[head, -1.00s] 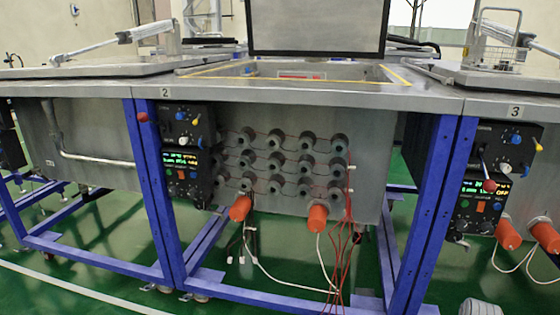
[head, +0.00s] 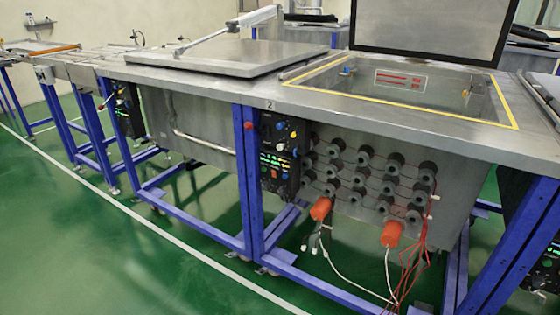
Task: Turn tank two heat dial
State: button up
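Tank two (head: 420,102) stands right of centre, marked by a "2" label (head: 268,105) on its front edge. Its lid (head: 435,25) is raised upright and the basin is open. A black control panel (head: 279,153) hangs at the left of its front, beside a blue leg. It carries small coloured knobs, including a blue knob (head: 280,126) and a yellow one (head: 294,134), and a green lit display. Which knob is the heat dial is too small to tell. My gripper is not in view.
A neighbouring tank with a shut lid (head: 215,55) stands to the left. Orange plugs (head: 320,208) and red and white cables hang below tank two's front. Blue frame legs (head: 250,180) reach the green floor. The floor (head: 130,265) in front at left is clear, crossed by a white line.

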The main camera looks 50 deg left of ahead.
aim_at(265, 184)
jog(key=u, duration=1.8)
